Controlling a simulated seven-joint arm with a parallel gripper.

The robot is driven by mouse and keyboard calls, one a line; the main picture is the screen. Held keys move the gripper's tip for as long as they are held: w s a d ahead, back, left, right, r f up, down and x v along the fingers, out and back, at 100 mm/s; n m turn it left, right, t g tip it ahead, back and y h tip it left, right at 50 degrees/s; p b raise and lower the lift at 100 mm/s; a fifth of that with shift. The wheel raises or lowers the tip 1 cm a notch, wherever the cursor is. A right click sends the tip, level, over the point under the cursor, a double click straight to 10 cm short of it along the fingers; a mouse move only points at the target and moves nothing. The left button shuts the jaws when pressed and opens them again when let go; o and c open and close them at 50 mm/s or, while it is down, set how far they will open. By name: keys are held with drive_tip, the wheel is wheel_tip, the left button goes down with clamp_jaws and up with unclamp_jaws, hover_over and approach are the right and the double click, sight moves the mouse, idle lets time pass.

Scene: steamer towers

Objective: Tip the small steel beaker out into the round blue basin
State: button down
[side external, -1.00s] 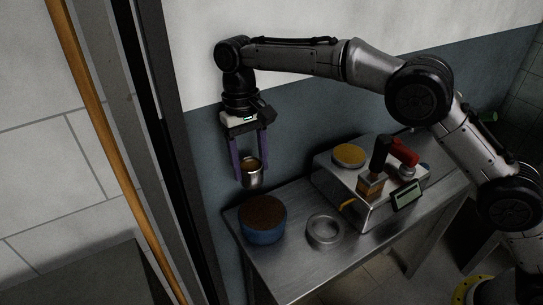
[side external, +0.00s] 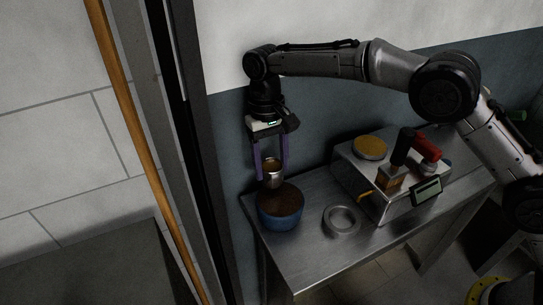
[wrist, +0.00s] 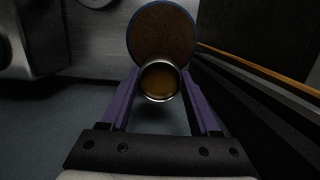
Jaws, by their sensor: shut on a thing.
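The small steel beaker (side external: 272,180) is held between the purple fingers of my gripper (side external: 271,172), which is shut on it. It hangs just above the back rim of the round blue basin (side external: 281,218) and looks about upright. In the wrist view the beaker (wrist: 147,91) shows its round mouth with yellow-brown contents inside, between the fingertips of my gripper (wrist: 160,82). The basin's rim (wrist: 131,24) shows beyond it, partly covered by the beaker. The basin's inside looks brown. I cannot tell how deep its contents are.
A grey ring (side external: 342,221) lies on the steel table (side external: 310,250) right of the basin. Further right is a metal box (side external: 357,182) with a yellow round top (side external: 370,147), a red-handled item (side external: 427,147) and a small display (side external: 426,191). A dark post (side external: 205,180) stands left of the table.

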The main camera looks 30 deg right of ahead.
drive_tip(key=t, duration=0.4)
drive_tip(key=shift+s+r+t, duration=0.25)
drive_tip(key=shift+s+t, duration=0.05)
drive_tip(key=t, duration=0.3)
drive_tip(key=shift+s+f+t, duration=0.2)
drive_tip(key=shift+t, duration=0.5)
drive_tip(key=shift+s+f+t, duration=0.15)
drive_tip(key=shift+s+t, duration=0.05)
drive_tip(key=shift+t, duration=0.6)
idle(0.7)
drive_tip(key=shift+s+f+t, duration=0.15)
drive_tip(key=shift+f+t, duration=0.05)
drive_tip(key=shift+t, duration=0.7)
idle(0.3)
